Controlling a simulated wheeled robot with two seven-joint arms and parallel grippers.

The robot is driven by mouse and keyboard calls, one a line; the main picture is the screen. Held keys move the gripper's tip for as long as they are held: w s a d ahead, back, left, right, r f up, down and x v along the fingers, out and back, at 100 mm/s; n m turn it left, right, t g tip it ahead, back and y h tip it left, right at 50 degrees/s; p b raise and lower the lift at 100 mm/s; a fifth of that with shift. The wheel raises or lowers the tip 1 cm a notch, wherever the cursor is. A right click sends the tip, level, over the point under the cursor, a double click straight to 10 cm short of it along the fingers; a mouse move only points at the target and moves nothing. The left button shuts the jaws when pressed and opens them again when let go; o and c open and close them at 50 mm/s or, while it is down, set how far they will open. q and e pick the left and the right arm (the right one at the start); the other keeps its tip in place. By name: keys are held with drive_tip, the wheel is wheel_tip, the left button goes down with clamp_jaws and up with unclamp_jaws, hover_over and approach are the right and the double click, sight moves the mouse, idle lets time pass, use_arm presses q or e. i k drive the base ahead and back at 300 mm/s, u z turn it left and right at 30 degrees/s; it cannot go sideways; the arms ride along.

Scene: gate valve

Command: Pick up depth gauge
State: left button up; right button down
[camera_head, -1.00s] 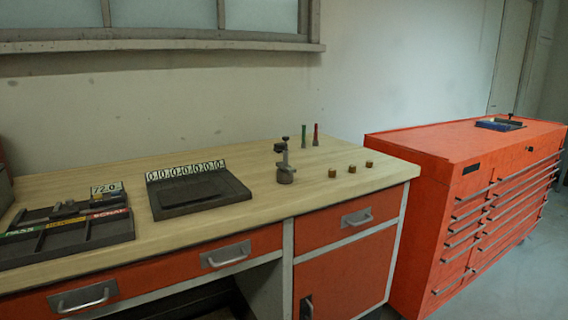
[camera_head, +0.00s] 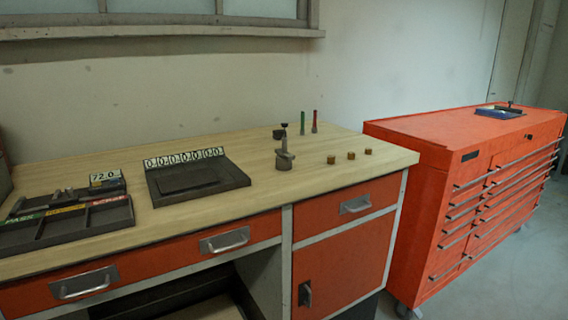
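No thing is clearly readable as the depth gauge at this size. A small grey tool (camera_head: 62,195) lies in a dark tray by a "72.0" card at the left of the workbench; it may be the gauge, but I cannot tell. A grey gate valve (camera_head: 285,160) with a dark-topped stem stands upright on the bench, right of the middle. A dark block (camera_head: 278,134) shows just behind it. Neither of my grippers is in view.
The wooden workbench (camera_head: 225,145) has clear room behind the number-card tray (camera_head: 205,200). A compartment tray (camera_head: 85,222) lies front left. Red and green pins (camera_head: 314,121) and small brown cylinders (camera_head: 351,156) stand right. A red tool cabinet (camera_head: 425,135) carries a blue tray (camera_head: 492,112).

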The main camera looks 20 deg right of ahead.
sight(283, 151)
drive_tip(key=z, duration=1.5)
drive_tip(key=i, duration=1.9)
drive_tip(key=u, duration=1.85)
